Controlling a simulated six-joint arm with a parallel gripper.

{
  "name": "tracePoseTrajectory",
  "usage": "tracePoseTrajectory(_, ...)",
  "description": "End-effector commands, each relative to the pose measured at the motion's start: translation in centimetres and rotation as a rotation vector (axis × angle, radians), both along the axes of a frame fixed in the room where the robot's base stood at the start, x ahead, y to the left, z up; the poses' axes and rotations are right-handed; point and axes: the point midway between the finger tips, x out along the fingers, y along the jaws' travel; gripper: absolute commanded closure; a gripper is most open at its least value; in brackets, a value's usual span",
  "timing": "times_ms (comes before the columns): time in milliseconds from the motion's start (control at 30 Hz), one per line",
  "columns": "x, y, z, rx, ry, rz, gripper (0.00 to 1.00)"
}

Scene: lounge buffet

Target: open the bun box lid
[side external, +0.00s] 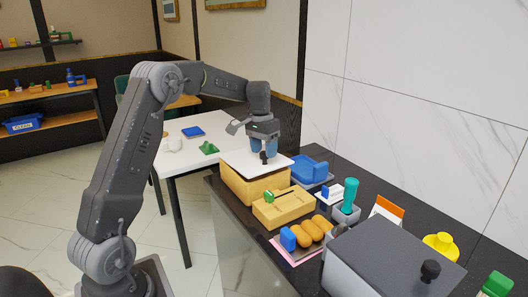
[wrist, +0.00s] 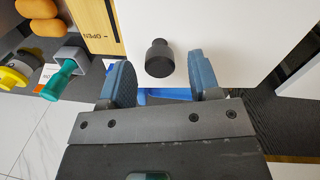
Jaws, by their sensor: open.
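A pale wooden box (side external: 250,185) stands on the dark counter with a flat white lid (side external: 237,161) on it; I take it as the bun box. The lid looks closed. In the wrist view the white lid (wrist: 215,28) carries a dark round knob (wrist: 159,60). My gripper (side external: 264,151) is above the lid, pointing down. In the wrist view my gripper (wrist: 162,78) is open, its blue-grey fingers apart, with the knob in view between and just beyond their tips. I cannot tell the height gap between fingertips and knob.
A yellow box (side external: 284,206) with a green piece, a tray of buns (side external: 311,232), a teal-handled tool (side external: 349,195) and a grey-lidded box (side external: 390,255) stand in front. A blue bin (side external: 308,168) is close behind on the right. A white table (side external: 190,155) is at left.

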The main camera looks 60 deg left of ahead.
Motion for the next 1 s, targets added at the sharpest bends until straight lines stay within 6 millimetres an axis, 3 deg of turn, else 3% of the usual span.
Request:
tracePoseTrajectory(433, 0.02, -0.13, -0.99, 0.000, -0.001, 0.000, 0.44)
tracePoseTrajectory(1000, 0.03, -0.11, -0.93, 0.000, -0.001, 0.000, 0.99)
